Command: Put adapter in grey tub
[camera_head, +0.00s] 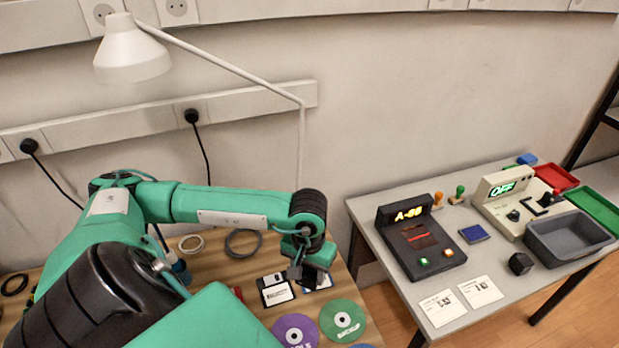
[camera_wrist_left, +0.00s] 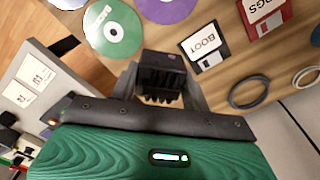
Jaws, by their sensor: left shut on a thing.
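My left gripper (camera_head: 307,275) is shut on a small black block, which looks like the adapter (camera_wrist_left: 162,75), held between its fingers in the left wrist view. In the head view the gripper is above the wooden table, over the floppy disks, and the adapter is hard to make out against the dark fingers. The grey tub (camera_head: 571,254) stands on the grey table at the right, well away from the gripper. Its visible inside looks empty. My right gripper is not in view.
Floppy disks (camera_head: 275,289) and discs (camera_head: 342,321) lie on the wooden table. A gap separates the tables.

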